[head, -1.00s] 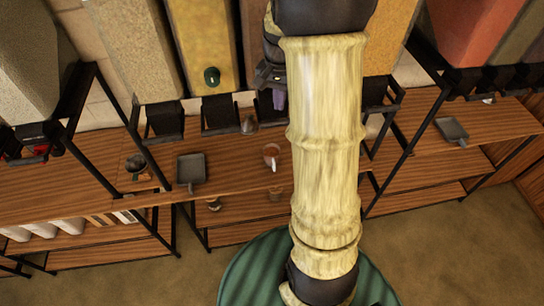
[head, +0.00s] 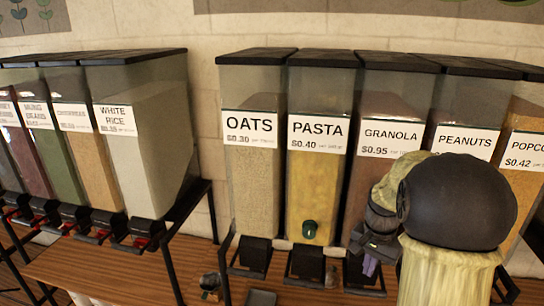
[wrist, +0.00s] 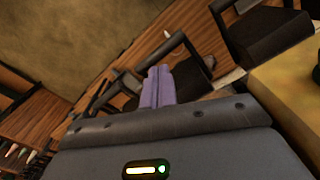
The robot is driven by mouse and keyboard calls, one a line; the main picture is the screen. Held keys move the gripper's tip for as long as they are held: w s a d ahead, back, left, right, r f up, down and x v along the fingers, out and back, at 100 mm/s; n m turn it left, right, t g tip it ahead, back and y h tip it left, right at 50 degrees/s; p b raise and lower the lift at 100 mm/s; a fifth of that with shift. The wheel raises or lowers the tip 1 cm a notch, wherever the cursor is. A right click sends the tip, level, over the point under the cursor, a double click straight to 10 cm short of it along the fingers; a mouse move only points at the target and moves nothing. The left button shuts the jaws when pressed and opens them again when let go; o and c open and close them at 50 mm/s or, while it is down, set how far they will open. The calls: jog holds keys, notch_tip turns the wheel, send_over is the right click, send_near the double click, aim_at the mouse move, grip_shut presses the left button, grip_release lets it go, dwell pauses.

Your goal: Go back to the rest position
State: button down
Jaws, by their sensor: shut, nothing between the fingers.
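My gripper (head: 370,264) is low in the head view, in front of the granola dispenser (head: 388,150) and near its black spout. My pale, bark-like arm (head: 440,272) and its dark joint cover part of the peanuts dispenser. In the wrist view, the two purple fingers (wrist: 158,88) of my gripper lie together, with nothing between them. They point toward a black dispenser bracket (wrist: 185,55); I cannot tell whether they touch it.
Oats (head: 250,160), pasta (head: 318,150) and peanuts (head: 466,115) dispensers stand beside granola along the tiled wall. A white rice dispenser (head: 148,140) stands to the left. The wooden shelf (head: 95,270) runs below, with a dark scoop (head: 260,298) on it.

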jog(key=s+a+f+n+t+b, duration=0.2)
jog(key=s+a+f+n+b, duration=0.6)
jog(key=s+a+f, duration=0.4)
jog(key=shift+a+f+n+b, duration=0.3)
jog(key=shift+f+b, duration=0.55)
jog(key=shift+f, duration=0.05)
jog(key=shift+w, duration=0.1)
